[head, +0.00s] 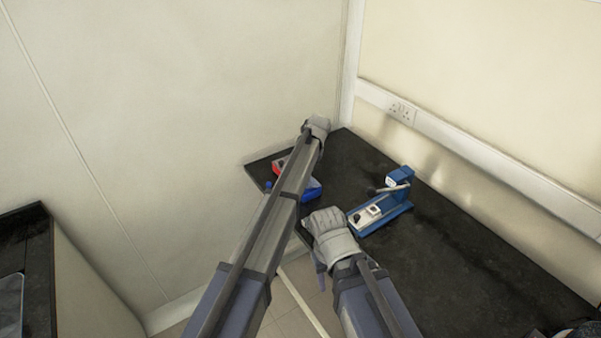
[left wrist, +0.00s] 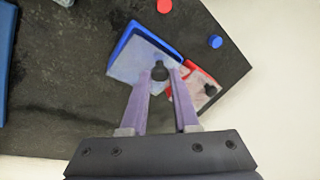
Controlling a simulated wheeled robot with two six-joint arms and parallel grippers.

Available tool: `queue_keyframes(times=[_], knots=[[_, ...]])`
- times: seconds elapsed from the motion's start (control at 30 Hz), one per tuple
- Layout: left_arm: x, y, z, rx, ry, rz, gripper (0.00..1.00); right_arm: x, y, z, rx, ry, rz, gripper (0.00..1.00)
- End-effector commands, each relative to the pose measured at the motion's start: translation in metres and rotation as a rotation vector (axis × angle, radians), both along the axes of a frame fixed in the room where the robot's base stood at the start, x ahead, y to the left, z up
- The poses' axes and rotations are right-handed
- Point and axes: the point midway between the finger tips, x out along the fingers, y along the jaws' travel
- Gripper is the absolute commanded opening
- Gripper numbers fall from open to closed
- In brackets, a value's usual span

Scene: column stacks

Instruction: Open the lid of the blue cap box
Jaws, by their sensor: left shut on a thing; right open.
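The blue cap box (left wrist: 124,46) is on the dark table in the left wrist view, with a pale lid (left wrist: 135,60) and a black knob (left wrist: 160,72) on top. My left gripper (left wrist: 163,74) is shut on the knob, one purple finger on each side. Whether the lid is lifted, I cannot tell. In the head view the blue box (head: 311,190) shows partly beside my left arm, which hides the left gripper. My right gripper (head: 320,266) is open and empty near the table's front edge, partly hidden by its own wrist.
A red box (left wrist: 210,84) with a black knob stands right beside the blue box. A red cap (left wrist: 164,6) and a blue cap (left wrist: 215,41) lie close by. A blue device (head: 381,208) stands on the table to the right. The right part of the table (head: 450,270) is largely clear.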

Motion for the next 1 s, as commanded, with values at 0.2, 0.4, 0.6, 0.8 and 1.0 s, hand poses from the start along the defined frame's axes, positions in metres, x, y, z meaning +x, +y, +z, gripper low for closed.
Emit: queue_keyframes(times=[0.2, 0.4, 0.6, 0.8, 1.0], knots=[[0.009, -0.011, 0.007, 0.112, 0.085, 0.001, 0.00, 0.000, 0.000, 0.003, 0.000, 0.000, 0.000, 0.50], [0.012, -0.016, 0.010, 0.182, 0.135, 0.001, 0.00, 0.000, 0.000, 0.002, 0.000, 0.000, 0.000, 0.50], [0.012, -0.018, 0.012, 0.214, 0.160, 0.001, 0.00, 0.000, 0.000, 0.002, 0.000, 0.000, 0.000, 0.50], [0.012, -0.018, 0.013, 0.222, 0.166, 0.001, 0.00, 0.000, 0.000, 0.002, 0.000, 0.000, 0.000, 0.50], [0.012, -0.018, 0.013, 0.222, 0.165, 0.001, 0.00, 0.000, 0.000, 0.002, 0.000, 0.000, 0.000, 0.50]])
